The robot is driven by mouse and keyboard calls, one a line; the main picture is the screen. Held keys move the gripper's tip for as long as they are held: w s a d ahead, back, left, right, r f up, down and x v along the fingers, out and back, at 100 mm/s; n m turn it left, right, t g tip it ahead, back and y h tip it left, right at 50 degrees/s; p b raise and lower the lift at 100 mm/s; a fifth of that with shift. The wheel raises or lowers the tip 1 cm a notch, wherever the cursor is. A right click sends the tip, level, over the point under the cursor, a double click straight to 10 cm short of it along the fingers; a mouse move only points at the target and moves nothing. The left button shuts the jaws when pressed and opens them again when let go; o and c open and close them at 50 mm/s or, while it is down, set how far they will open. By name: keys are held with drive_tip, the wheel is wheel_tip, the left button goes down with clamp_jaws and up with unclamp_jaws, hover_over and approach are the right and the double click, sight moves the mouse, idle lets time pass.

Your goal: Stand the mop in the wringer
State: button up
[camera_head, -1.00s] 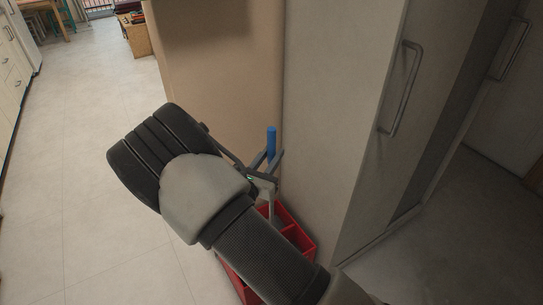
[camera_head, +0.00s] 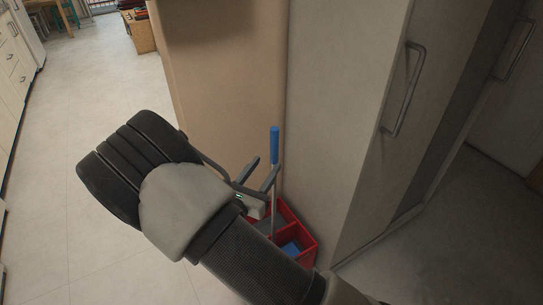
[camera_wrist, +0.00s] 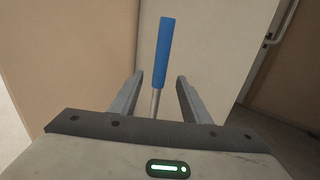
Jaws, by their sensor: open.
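The mop stands upright, with a blue grip (camera_head: 274,145) on a thin grey pole. Its lower end is hidden or unclear. A red bucket (camera_head: 309,244) with divided compartments stands at the pole's foot; a blue patch shows in its nearer compartment. I cannot tell the wringer apart from the bucket. My gripper (camera_head: 265,165) is open, its fingers just left of and close to the pole. In the wrist view, the blue grip (camera_wrist: 163,55) rises above and between the open fingers, and the pole lines up with the gap; nothing is clamped.
A beige wall panel (camera_head: 215,80) and a tall pale cabinet (camera_head: 335,110) with a metal handle (camera_head: 405,90) stand close behind and right of the mop. My arm covers part of the bucket. Clear tiled floor (camera_head: 90,100) lies to the left.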

drive_tip(key=v, duration=0.5)
drive_tip(key=s+d+r+m+g+h, duration=0.1)
drive_tip(key=s+d+r+m+g, duration=0.15)
drive_tip(key=d+m+g, duration=0.35)
drive_tip(key=s+d+r+m+g+h, duration=0.2)
drive_tip(key=d+r+m, duration=0.25)
drive_tip(key=d, duration=0.35)
drive_tip(key=s+d+r+m+g+h, duration=0.1)
drive_tip(key=s+d+r+m+g, duration=0.2)
drive_tip(key=d+m, duration=0.35)
drive_tip(key=s+d+r+m+g+y, duration=0.4)
drive_tip(key=s+m+y, duration=0.1)
drive_tip(key=s+m, duration=0.25)
drive_tip(key=s+a+r+m+t+y, duration=0.3)
drive_tip(key=s+r+m+t+y, duration=0.1)
drive_tip(key=r+m, duration=0.3)
drive_tip(key=shift+s+r+y, duration=0.6)
drive_tip(key=shift+s+y, duration=0.15)
drive_tip(key=shift+y, duration=0.15)
drive_tip(key=shift+a, duration=0.15)
